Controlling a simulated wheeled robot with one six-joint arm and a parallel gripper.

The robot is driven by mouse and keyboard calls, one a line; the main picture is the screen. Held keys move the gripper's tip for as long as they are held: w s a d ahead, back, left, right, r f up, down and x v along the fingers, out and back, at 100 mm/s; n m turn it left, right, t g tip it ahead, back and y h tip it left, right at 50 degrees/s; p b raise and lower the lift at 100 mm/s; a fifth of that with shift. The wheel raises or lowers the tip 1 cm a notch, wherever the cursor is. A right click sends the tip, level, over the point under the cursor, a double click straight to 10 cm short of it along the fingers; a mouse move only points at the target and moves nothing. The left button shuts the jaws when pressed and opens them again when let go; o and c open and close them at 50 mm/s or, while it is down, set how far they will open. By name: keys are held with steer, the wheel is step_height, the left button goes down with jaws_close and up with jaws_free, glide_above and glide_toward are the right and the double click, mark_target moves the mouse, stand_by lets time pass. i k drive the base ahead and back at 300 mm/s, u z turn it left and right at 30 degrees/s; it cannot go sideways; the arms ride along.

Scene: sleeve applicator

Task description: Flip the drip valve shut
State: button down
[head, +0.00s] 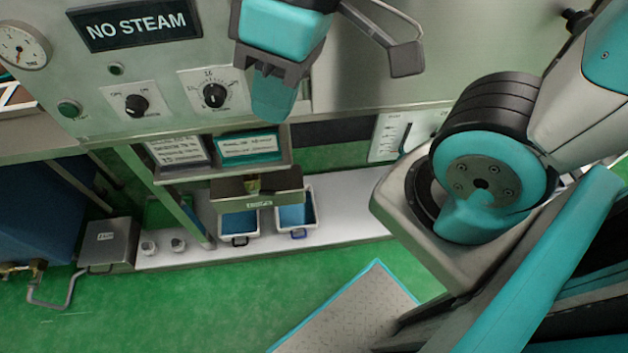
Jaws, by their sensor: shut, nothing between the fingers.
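My gripper (272,98) hangs at the top middle, in front of the machine's control panel and to the right of its dial knobs. Its teal fingers are together and empty, pointing down. A brass valve fitting (22,268) with a bent grey pipe shows low at the left edge, beside a blue tank. I cannot tell whether it is the drip valve, or how its lever is set. My gripper is far above and to the right of this fitting, not touching it.
A grey handle (392,45) projects right of my gripper. The panel carries two knobs (214,95) and a gauge (20,44). Green floor is free in front.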

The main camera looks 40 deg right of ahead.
mark_target(261, 192)
steer(key=z, duration=3)
steer(key=k, duration=2.35)
steer(key=u, duration=1)
